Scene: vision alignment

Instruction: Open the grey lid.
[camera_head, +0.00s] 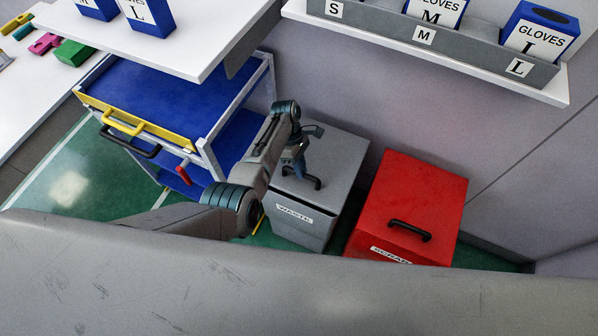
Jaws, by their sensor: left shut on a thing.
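The grey lid (337,159) is the top of a grey box labelled WASTE (296,217), which stands on the green floor in the middle of the head view. My left gripper (307,177) comes down from above and is shut on the handle. My own arm hides the left part of the box and lid. My right gripper is not in view.
A red box (420,190) with a black handle stands to the right of the grey box. A blue and white cart (160,95) stands to the left. A white shelf with glove boxes (440,50) hangs on the wall above.

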